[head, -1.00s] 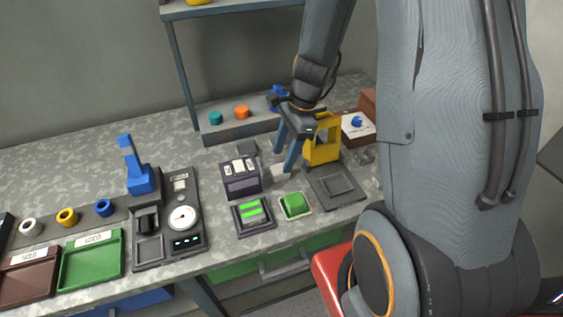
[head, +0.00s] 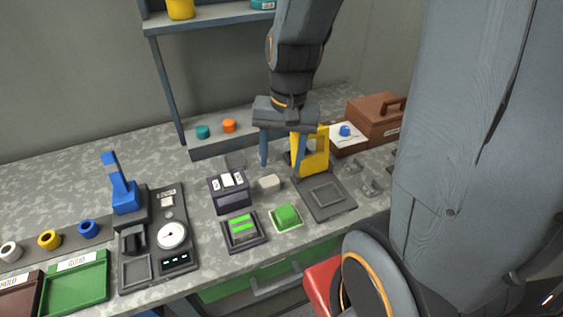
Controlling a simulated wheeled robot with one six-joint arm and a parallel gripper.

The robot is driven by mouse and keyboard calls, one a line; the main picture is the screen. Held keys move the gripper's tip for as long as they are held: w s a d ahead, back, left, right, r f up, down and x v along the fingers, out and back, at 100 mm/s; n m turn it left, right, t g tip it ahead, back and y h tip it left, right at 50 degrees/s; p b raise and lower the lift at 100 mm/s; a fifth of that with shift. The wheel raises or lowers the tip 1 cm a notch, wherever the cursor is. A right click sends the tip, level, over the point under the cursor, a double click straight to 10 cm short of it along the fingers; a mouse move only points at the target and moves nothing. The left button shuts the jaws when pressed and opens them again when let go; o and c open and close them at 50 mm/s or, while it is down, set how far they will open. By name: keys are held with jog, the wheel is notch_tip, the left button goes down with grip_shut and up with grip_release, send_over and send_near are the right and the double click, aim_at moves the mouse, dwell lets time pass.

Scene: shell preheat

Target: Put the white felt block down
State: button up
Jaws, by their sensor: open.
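The white felt block (head: 269,183) is a small off-white block. It rests on the speckled grey bench, just right of the dark box with white labels (head: 229,190). My gripper (head: 280,168) is open above and slightly behind the block, with its two blue fingers pointing down. The fingers are apart from the block, and nothing shows between them. The right finger overlaps the yellow frame (head: 318,155) in the picture.
The yellow frame stands on a dark base plate (head: 326,196) close to the right. A green block in a tray (head: 286,218) and a green-lit panel (head: 242,231) lie in front. A shelf post (head: 166,90) rises behind.

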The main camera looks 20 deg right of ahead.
jog(key=s+n, duration=0.1)
jog(key=n, duration=0.1)
jog(key=s+n, duration=0.1)
jog(key=n, duration=0.1)
jog(key=a+n, duration=0.1)
jog(key=shift+s+r+n+t+h, duration=0.15)
jog(key=shift+s+n+t+h, duration=0.25)
jog(key=shift+o, duration=0.5)
